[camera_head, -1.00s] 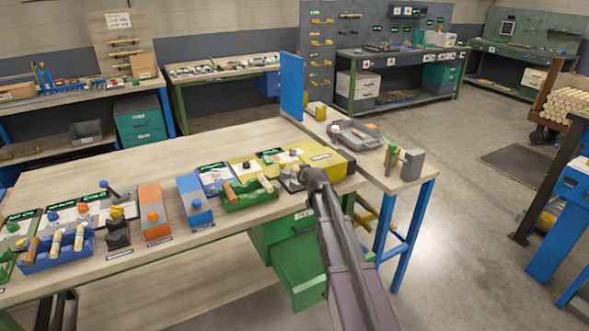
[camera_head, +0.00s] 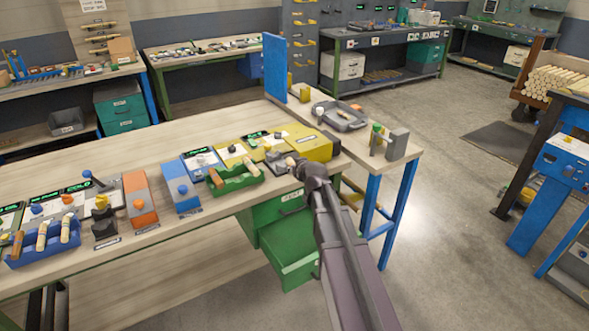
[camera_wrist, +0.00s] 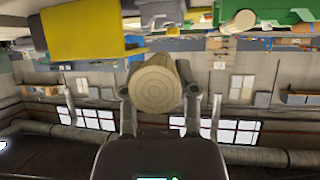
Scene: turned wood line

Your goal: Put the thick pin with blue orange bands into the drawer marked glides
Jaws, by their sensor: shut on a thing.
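My gripper (camera_wrist: 158,95) is shut on a thick pale wooden pin (camera_wrist: 158,85), seen end-on in the wrist view. Its side and any bands are hidden there. In the head view, my gripper (camera_head: 288,163) is at the bench's front right edge, just right of the green tray and in front of the yellow box. A green drawer unit (camera_head: 262,215) stands under this bench end. Its lower drawer (camera_head: 292,268) is pulled open, below my gripper and partly behind my arm. Its upper drawer has a pale label, too small to read.
The green tray (camera_head: 240,183) holds wooden pins. The yellow box (camera_head: 315,147), blue box (camera_head: 181,190) and orange box (camera_head: 139,192) stand along the bench. A blue tray (camera_head: 40,248) with several pins is at left. A side table (camera_head: 401,165) adjoins at right; open floor lies beyond.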

